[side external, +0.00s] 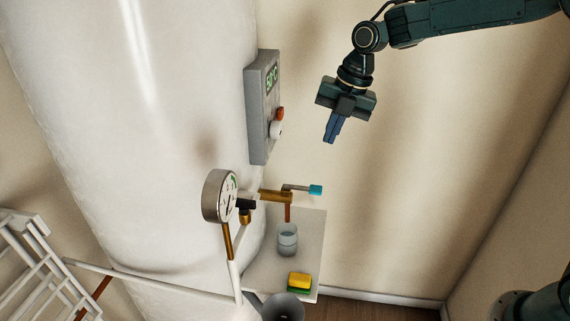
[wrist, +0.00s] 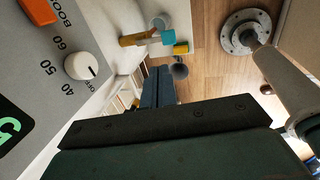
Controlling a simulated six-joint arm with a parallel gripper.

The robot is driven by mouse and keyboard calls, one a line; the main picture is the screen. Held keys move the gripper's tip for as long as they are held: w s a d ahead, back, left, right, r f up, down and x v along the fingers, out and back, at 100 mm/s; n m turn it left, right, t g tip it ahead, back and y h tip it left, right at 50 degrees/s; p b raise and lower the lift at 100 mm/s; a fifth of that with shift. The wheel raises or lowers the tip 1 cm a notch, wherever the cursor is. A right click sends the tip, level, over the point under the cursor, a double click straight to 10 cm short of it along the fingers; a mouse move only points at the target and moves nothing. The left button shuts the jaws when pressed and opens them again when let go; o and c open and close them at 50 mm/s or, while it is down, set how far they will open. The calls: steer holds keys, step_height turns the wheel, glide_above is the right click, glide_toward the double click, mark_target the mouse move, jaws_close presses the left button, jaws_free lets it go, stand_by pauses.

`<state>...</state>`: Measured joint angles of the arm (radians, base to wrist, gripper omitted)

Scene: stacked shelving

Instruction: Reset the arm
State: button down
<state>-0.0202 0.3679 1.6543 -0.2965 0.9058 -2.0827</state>
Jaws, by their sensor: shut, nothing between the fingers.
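My gripper (side external: 331,134) hangs from the arm at the upper right of the side view, fingers pointing down and together, with nothing held. It is in free air to the right of the grey control box (side external: 262,108), apart from it. In the wrist view the dark blue fingers (wrist: 158,87) are side by side in the middle. The box's dial (wrist: 80,66) and orange switch (wrist: 38,10) are close on the left of that view.
A white tank (side external: 130,130) fills the left. Below my gripper are a pressure gauge (side external: 219,196), a tap with a blue handle (side external: 315,190), a cup (side external: 287,240) and a yellow-green sponge (side external: 299,282) on a shelf (side external: 312,232). A dark bucket (side external: 284,307) stands lower. The air right of the tap is clear.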

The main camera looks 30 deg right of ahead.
steer(key=s+d+r+m+t+h, duration=0.1)
steer(key=s+d+r+m, duration=0.1)
steer(key=s+r+m, duration=0.35)
steer(key=s+d+r+m+t, duration=0.1)
steer(key=s+r+m, duration=0.1)
steer(key=s+m, duration=0.6)
steer(key=s+d+f+m+t+h, duration=0.1)
steer(key=s+d+f+m, duration=0.1)
steer(key=s+m, duration=1.1)
steer(key=shift+s+d, duration=0.7)
steer(key=shift+s, duration=1.55)
steer(key=shift+m, duration=0.25)
